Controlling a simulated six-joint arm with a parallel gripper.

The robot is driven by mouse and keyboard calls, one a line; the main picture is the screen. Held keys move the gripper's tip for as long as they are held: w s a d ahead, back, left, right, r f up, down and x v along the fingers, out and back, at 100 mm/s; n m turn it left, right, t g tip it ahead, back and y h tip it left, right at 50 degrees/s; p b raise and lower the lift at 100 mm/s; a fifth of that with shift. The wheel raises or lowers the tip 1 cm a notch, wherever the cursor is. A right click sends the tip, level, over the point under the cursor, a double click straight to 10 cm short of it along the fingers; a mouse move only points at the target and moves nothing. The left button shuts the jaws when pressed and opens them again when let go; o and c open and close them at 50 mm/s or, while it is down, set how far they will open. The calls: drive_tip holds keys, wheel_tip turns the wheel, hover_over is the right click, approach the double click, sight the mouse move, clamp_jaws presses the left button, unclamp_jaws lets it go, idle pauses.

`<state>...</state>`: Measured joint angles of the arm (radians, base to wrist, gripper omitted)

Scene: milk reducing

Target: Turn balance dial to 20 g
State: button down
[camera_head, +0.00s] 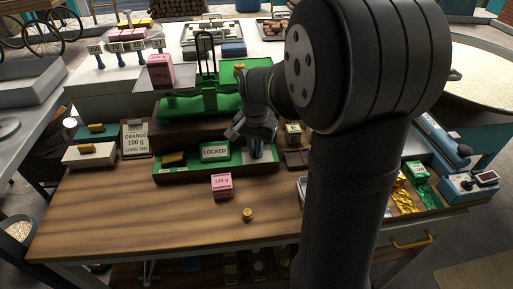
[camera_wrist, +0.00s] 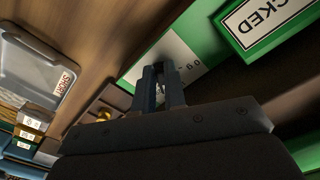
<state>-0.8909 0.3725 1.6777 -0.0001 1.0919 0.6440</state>
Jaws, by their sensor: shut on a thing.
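The green balance (camera_head: 205,103) stands on a dark wooden stand in the head view, with a pink block marked 120 g on its left side and a small brass weight on its right. My gripper (camera_head: 256,150) points down at the right end of the green front panel, and it also shows in the wrist view (camera_wrist: 161,70). Its fingers are shut on the balance dial, whose knob is mostly hidden between them. A white scale plate (camera_wrist: 184,60) with partly covered "0 g" lettering lies beside the fingertips. The dial's setting cannot be read.
A green LOCKED sign (camera_head: 215,151) stands just left of my gripper. A pink 120 g block (camera_head: 222,185) and a brass weight (camera_head: 248,215) sit on the wooden table in front. A card reading ORANGE 100 g (camera_head: 136,140) stands left. The table's front left is clear.

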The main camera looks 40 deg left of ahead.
drive_tip(key=m, duration=0.5)
drive_tip(key=shift+a+m, duration=0.3)
drive_tip(key=shift+a, duration=0.05)
idle(0.5)
drive_tip(key=c, duration=1.5)
unclamp_jaws()
drive_tip(key=shift+r, duration=0.1)
wheel_tip(320, 180, up, 17)
drive_tip(key=shift+r, duration=0.15)
wheel_tip(320, 180, down, 18)
drive_tip(key=shift+r, duration=0.25)
